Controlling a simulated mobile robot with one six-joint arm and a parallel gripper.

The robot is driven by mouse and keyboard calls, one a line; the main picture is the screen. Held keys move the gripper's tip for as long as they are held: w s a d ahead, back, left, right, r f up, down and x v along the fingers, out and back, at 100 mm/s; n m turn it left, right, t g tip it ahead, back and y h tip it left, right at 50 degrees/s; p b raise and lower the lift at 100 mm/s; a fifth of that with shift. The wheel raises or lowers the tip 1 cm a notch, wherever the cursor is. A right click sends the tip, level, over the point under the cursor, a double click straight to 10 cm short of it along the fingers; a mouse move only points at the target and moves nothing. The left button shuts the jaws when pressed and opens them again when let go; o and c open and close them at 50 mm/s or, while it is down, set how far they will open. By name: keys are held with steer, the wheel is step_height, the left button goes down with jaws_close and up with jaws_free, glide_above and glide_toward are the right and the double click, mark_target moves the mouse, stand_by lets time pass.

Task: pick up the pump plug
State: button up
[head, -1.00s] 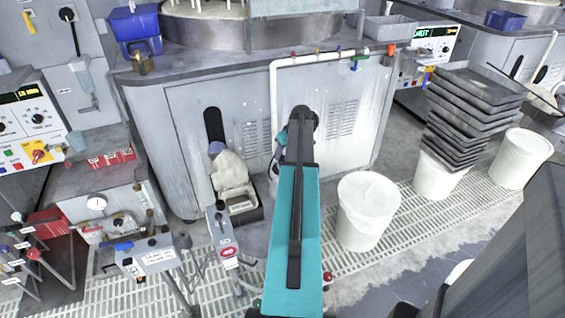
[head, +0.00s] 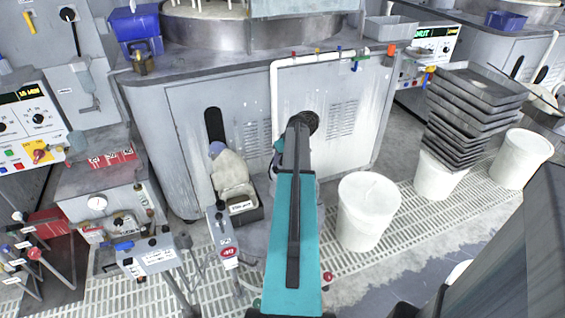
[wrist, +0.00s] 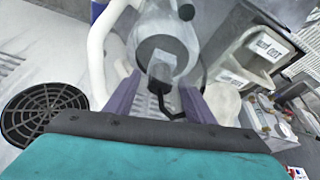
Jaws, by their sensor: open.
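No contact is visible. In the head view, my arm hides the plug and the gripper.
A black round grille (wrist: 45,112) is at left in the wrist view, with a white pipe (wrist: 100,45) near the left finger. In the head view, a white bucket (head: 368,212) stands right of my arm, and a small box (head: 243,207) at left.

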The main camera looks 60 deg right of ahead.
steer(key=shift+c, duration=0.3)
steer(key=c, duration=1.1)
steer(key=shift+r, duration=0.1)
steer(key=shift+r, duration=4.95)
